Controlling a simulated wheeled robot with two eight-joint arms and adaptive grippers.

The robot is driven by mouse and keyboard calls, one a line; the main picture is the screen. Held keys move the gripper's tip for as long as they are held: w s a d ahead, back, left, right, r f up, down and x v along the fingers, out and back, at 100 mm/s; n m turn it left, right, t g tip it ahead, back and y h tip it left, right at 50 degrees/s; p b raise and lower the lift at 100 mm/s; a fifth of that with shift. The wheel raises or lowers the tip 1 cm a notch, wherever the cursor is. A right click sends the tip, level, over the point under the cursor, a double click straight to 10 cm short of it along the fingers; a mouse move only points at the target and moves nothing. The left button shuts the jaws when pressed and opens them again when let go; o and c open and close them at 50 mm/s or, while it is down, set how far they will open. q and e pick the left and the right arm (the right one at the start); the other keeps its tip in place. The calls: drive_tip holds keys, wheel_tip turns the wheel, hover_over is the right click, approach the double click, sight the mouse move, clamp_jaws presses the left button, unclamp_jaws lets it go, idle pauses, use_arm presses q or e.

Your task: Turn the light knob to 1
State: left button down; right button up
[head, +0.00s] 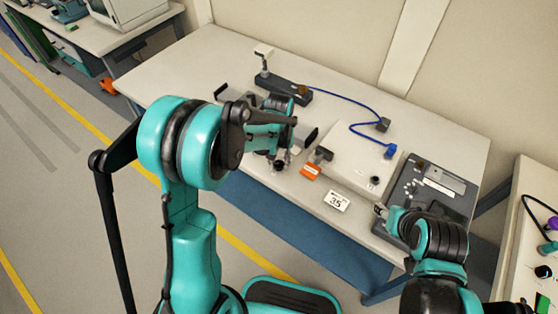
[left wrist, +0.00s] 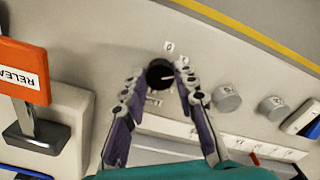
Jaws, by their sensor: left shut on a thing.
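The black round knob (left wrist: 160,73) with a white pointer line shows in the left wrist view, on a pale panel. Its pointer points to the right in that view. A small label (left wrist: 169,47) reading 0 is just above it, and another label (left wrist: 183,62) is partly behind a fingertip. My left gripper (left wrist: 157,76) has its fingers on both sides of the knob and is shut on it. In the head view my left gripper (head: 281,158) is low over the bench's front edge. My right gripper (head: 381,210) is by the dark panel at the right; its jaws are unclear.
An orange RELEASE tag (left wrist: 22,70) is beside the knob panel. Two grey knobs (left wrist: 226,97) (left wrist: 273,107) are to its right in the left wrist view. A card reading 35 (head: 337,201) and a blue cable (head: 350,103) are on the white bench (head: 190,75).

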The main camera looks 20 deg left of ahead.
sight(279, 163)
use_arm(q)
drive_tip(key=shift+n, duration=1.2)
drive_tip(key=c, duration=1.2)
unclamp_jaws()
wheel_tip(279, 163, up, 12)
